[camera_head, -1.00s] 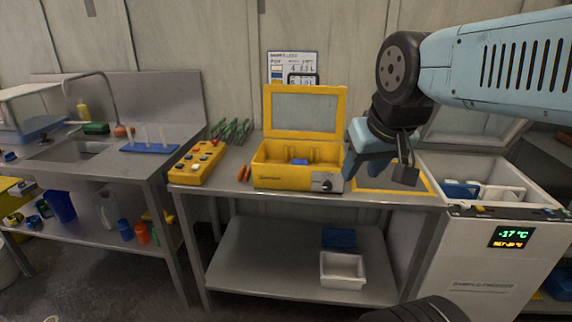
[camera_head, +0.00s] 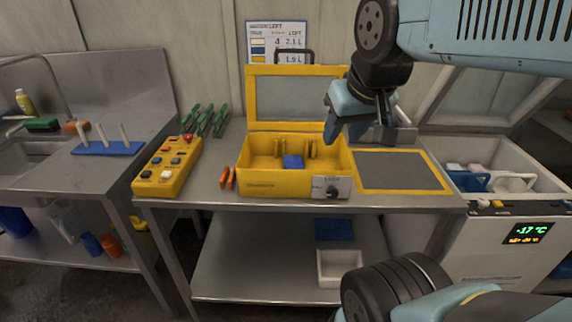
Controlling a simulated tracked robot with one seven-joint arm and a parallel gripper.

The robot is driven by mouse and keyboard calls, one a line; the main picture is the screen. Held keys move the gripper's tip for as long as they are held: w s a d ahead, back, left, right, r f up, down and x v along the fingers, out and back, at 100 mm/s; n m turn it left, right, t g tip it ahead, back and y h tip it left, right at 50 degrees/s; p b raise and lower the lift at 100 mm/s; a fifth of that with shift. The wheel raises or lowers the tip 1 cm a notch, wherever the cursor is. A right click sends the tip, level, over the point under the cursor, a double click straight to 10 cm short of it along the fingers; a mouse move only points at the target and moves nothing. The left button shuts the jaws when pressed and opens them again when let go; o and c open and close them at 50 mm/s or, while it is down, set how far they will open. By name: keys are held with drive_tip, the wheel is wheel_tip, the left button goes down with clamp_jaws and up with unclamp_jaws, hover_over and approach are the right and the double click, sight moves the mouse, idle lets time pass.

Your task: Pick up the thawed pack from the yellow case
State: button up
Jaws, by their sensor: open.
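The yellow case (camera_head: 262,188) stands on the metal bench with its framed lid (camera_head: 250,100) raised at the back. A small blue pack (camera_head: 293,161) lies inside it, near the middle of the floor between upright dividers. I cannot tell from its look whether it is thawed. My gripper (camera_head: 366,135) hangs above and to the right of the case, near the lid's right edge. It is open, with nothing seen between its fingers, and apart from the pack.
A yellow button box (camera_head: 167,166) and orange-handled tool (camera_head: 227,178) lie left of the case. A yellow-bordered grey mat (camera_head: 402,170) lies to its right. An open freezer (camera_head: 500,240) reading -17 °C stands further right. Green clips (camera_head: 211,119) lie behind.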

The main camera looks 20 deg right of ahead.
drive_tip(key=o, duration=0.3)
drive_tip(key=shift+w, duration=0.3)
drive_tip(key=o, duration=0.8)
drive_tip(key=shift+m+g, duration=0.4)
drive_tip(key=shift+g, duration=0.5)
drive_tip(key=w, duration=0.8)
drive_tip(key=shift+w+d+f, duration=0.15)
drive_tip(key=shift+w+f, duration=0.15)
drive_tip(key=shift+c, duration=0.2)
drive_tip(key=shift+g, duration=0.6)
drive_tip(key=w, duration=0.2)
drive_tip(key=w+f, duration=0.1)
drive_tip(key=w, duration=0.1)
drive_tip(key=w+f, duration=0.1)
drive_tip(key=w, duration=0.1)
drive_tip(key=shift+w+d+f, duration=0.1)
drive_tip(key=shift+w+f, duration=0.05)
drive_tip(key=shift+w, duration=0.05)
drive_tip(key=m+g, duration=0.2)
drive_tip(key=g, duration=0.1)
hover_over(294, 166)
wheel_tip(294, 166, down, 10)
drive_tip(key=f, duration=0.9)
drive_tip(key=shift+s+d, duration=0.15)
drive_tip(key=shift+d, duration=0.25)
drive_tip(key=shift+a+f, duration=0.2)
drive_tip(key=shift+f, duration=1.15)
drive_tip(key=shift+a+f, duration=0.15)
drive_tip(key=shift+f, duration=1.15)
